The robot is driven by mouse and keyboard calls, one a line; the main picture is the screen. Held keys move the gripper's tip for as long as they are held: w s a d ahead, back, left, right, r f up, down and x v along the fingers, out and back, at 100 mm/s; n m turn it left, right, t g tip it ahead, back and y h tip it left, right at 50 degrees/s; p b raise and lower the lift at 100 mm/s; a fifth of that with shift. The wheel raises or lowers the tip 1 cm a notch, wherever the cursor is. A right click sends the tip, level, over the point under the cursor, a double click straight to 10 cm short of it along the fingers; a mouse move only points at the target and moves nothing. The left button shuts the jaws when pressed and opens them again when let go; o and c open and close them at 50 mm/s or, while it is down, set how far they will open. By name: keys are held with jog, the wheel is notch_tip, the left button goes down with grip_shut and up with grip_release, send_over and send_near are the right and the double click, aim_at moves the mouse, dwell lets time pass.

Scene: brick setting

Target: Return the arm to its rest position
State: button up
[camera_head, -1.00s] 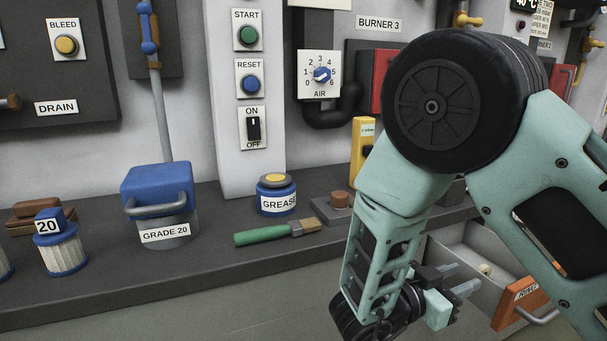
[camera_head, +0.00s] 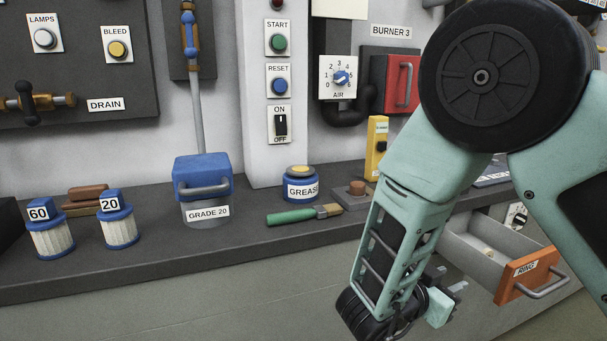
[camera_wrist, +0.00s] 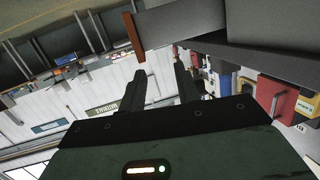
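My arm fills the right of the head view, folded at the elbow with its forearm hanging down in front of the bench. My gripper (camera_head: 452,287) is at the lower end, partly hidden behind my wrist, in front of the bench and close to an open drawer (camera_head: 480,248). In the wrist view my gripper (camera_wrist: 160,86) shows two dark fingers apart with nothing between them.
The drawer has an orange front (camera_head: 527,276) and sticks out beside my forearm. The dark bench top (camera_head: 150,255) holds a blue GRADE 20 canister (camera_head: 203,185), a grease tin (camera_head: 300,189), a green-handled brush (camera_head: 292,216) and filters 60 (camera_head: 52,238) and 20 (camera_head: 119,228).

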jog(key=w+a+n+t+y, duration=0.2)
jog(key=a+n+y, duration=0.4)
jog(key=a+y, duration=0.65)
jog(key=s+a+r+n+g+y, duration=0.2)
jog(key=s+a+n+g+y, duration=0.25)
jog(key=s+a, duration=0.35)
jog(key=s+d+r+n+g+h, duration=0.1)
jog(key=s+d+n+g, duration=0.15)
jog(key=s, duration=0.35)
jog(key=s+d+r+n+g+h+p, duration=0.1)
jog(key=s+d+n, duration=0.25)
jog(key=s, duration=0.25)
jog(key=s+d+r+n+g+h, duration=0.1)
jog(key=s+d+n+g, duration=0.1)
jog(key=s+n, duration=0.3)
notch_tip(320, 180, up, 17)
jog(key=s+m+p, duration=0.1)
jog(key=p, duration=1.5)
jog(key=shift+f, duration=0.2)
